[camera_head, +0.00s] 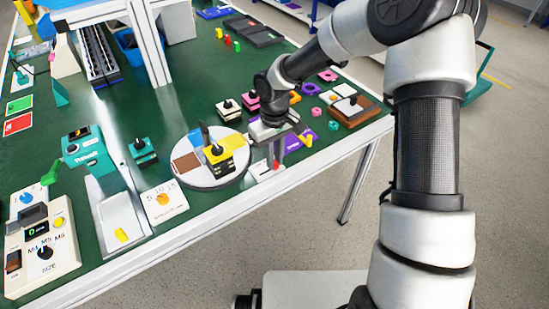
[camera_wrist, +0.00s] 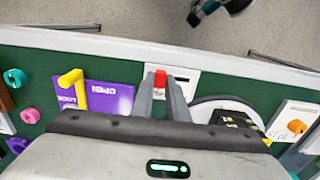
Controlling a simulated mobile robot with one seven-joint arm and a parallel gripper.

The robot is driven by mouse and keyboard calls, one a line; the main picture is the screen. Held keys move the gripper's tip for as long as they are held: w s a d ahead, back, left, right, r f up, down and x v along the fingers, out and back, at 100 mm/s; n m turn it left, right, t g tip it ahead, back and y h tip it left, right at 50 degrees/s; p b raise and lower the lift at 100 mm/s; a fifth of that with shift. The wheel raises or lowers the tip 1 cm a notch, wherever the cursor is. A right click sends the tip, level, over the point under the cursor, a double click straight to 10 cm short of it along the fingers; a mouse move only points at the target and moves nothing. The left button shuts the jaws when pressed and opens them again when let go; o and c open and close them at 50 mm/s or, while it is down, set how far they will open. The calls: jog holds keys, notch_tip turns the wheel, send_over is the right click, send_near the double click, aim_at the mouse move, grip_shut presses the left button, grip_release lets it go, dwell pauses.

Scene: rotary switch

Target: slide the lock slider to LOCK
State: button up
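A small red slider knob (camera_wrist: 160,77) sits on a white plate (camera_wrist: 190,57) with a thin dark slot, near the table's front edge. In the head view the red knob (camera_head: 270,164) shows just below my gripper (camera_head: 275,150), on the white plate (camera_head: 262,174). In the wrist view my gripper (camera_wrist: 161,86) points down, with one finger on each side of the red knob. The fingers are close around the knob; I cannot tell whether they press on it. Any wording on the white plate is not readable.
A purple plate (camera_wrist: 108,97) marked OPEN, with a yellow lever (camera_wrist: 73,90), stands left of my fingers in the wrist view. A round disc (camera_head: 202,181) with a black and yellow block (camera_head: 218,159) stands close by.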

grip_shut()
jog(key=shift+s+a+b, duration=0.2)
jog(key=shift+s+a, duration=0.45)
jog(key=shift+a, duration=0.3)
jog(key=shift+s+a+b, duration=0.15)
jog(key=shift+s+a, duration=0.45)
jog(key=shift+a, duration=0.3)
jog(key=o, duration=0.8)
grip_release()
jog(key=shift+s+a, duration=0.1)
jog(key=shift+r, duration=0.25)
notch_tip(320, 180, up, 17)
jog(key=p, duration=0.3)
